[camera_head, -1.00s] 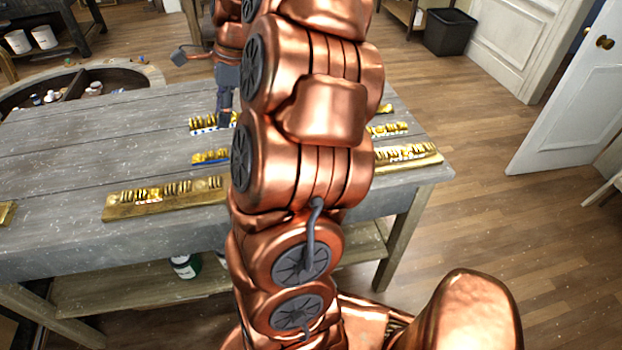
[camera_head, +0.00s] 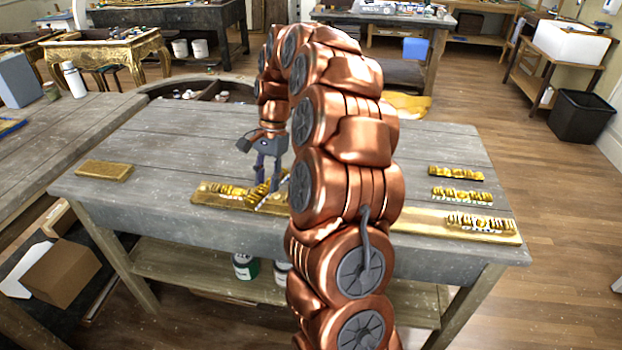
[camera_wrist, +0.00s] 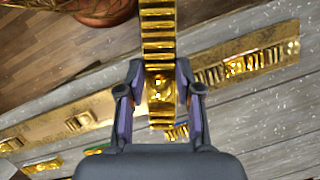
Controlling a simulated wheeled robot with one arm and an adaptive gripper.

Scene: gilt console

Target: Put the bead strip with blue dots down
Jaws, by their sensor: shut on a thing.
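My gripper (camera_head: 267,186) is over the front part of the grey table (camera_head: 170,150), close above a long gilt board (camera_head: 213,202). In the wrist view my gripper (camera_wrist: 160,78) is shut on a gold ribbed bead strip (camera_wrist: 158,45) with a round bead between the fingers. The strip crosses over the board (camera_wrist: 200,60) at a steep angle.
Gold strips (camera_head: 455,173) and (camera_head: 462,195) lie at the table's right, near more gold beading (camera_head: 480,222) on the board's right end. A plain gold block (camera_head: 104,170) lies at the left. The table between block and board is bare. My arm hides the middle.

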